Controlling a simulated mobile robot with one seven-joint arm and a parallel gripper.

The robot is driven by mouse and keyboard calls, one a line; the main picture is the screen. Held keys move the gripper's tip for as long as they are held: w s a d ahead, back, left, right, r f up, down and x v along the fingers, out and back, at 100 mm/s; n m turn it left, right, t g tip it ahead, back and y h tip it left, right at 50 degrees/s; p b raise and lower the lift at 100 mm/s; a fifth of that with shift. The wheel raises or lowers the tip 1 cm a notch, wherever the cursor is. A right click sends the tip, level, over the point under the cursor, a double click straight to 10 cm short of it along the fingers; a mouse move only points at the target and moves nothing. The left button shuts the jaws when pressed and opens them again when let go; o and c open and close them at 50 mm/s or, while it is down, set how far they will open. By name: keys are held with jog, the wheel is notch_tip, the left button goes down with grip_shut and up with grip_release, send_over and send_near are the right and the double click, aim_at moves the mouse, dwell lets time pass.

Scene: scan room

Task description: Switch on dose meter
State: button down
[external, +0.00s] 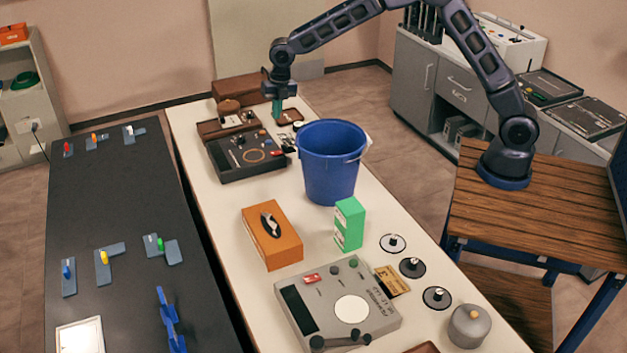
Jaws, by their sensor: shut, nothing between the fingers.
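No label readable here names the dose meter, so I cannot tell which instrument it is. A dark instrument (228,167) with small knobs and a yellowish ring lies on the far half of the white table. A grey instrument (318,283) with a red switch, knobs and a white round face lies at the near end. My gripper (277,113) points down with its green fingers together and empty. It is at the far end of the table, beside an open brown case (210,130) with small parts; contact cannot be told.
A tall blue bucket (331,170) stands mid-table, between the two instruments. An orange box (258,248) and a green box (349,224) stand nearer. Round discs with knobs (437,297) and a grey weight (469,326) are at the near right edge. A black table (120,200) is at left.

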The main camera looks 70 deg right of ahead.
aim_at(274, 153)
jog(key=f, duration=0.4)
jog(key=w+a+f, duration=0.1)
jog(key=f, duration=0.8)
jog(key=shift+w+a+f, duration=0.15)
jog(key=shift+w+f, duration=0.05)
jog(key=shift+a+f, duration=0.15)
jog(key=shift+f, duration=0.05)
jog(key=shift+g, duration=0.3)
jog(key=shift+s+d, duration=0.1)
jog(key=shift+d, duration=0.1)
jog(key=shift+s+d+r, duration=0.15)
jog(key=shift+s+d, duration=0.3)
notch_tip(274, 153, up, 14)
jog(key=s+d, duration=0.1)
jog(key=shift+s+d, duration=0.15)
jog(key=shift+d, duration=0.05)
